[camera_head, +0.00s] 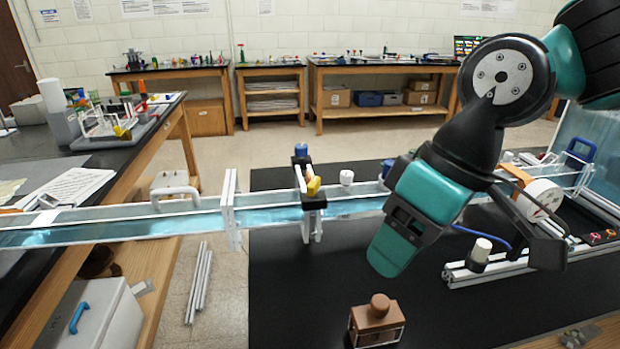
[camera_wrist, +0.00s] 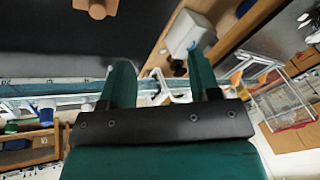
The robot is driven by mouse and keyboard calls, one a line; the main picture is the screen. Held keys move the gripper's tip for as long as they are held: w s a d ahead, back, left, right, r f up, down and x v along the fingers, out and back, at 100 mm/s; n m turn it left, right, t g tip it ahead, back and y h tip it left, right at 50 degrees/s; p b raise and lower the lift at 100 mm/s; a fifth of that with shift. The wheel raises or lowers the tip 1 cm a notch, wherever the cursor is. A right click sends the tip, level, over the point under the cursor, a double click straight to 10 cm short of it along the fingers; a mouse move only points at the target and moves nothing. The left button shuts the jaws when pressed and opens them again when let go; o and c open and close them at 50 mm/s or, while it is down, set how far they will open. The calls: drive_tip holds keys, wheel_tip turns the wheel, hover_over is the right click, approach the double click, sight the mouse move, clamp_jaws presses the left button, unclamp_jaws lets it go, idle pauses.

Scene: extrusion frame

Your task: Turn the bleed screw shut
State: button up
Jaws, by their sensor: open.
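I cannot tell for sure which part is the bleed screw. A yellow piece (camera_head: 313,186) sits on a black clamp (camera_head: 316,204) across the clear water channel (camera_head: 270,214). Small red and yellow knobs (camera_head: 603,236) sit at the far right. A white-capped post (camera_head: 482,250) stands on the metal rail at the right. My gripper (camera_head: 388,260) hangs over the black bench in front of the channel, to the right of the clamp. In the wrist view its two green fingers (camera_wrist: 160,75) stand apart with nothing between them.
A brown block with a round knob (camera_head: 377,320) stands on the black bench below my gripper; it also shows in the wrist view (camera_wrist: 95,8). A round dial (camera_head: 541,199) is at the right. A grey box with a blue handle (camera_head: 110,318) is at the lower left.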

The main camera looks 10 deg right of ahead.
drive_tip(key=w+d+r+n+t+b, duration=0.1)
drive_tip(key=w+d+r+b, duration=0.15)
drive_tip(key=w, duration=1.55)
drive_tip(key=n+t+h, duration=0.1)
drive_tip(key=t, duration=0.1)
approach(347, 173)
drive_tip(key=p+x, duration=0.1)
drive_tip(key=x, duration=0.9)
drive_tip(key=shift+w, duration=0.1)
drive_tip(key=c, duration=0.9)
drive_tip(key=shift+c, duration=0.2)
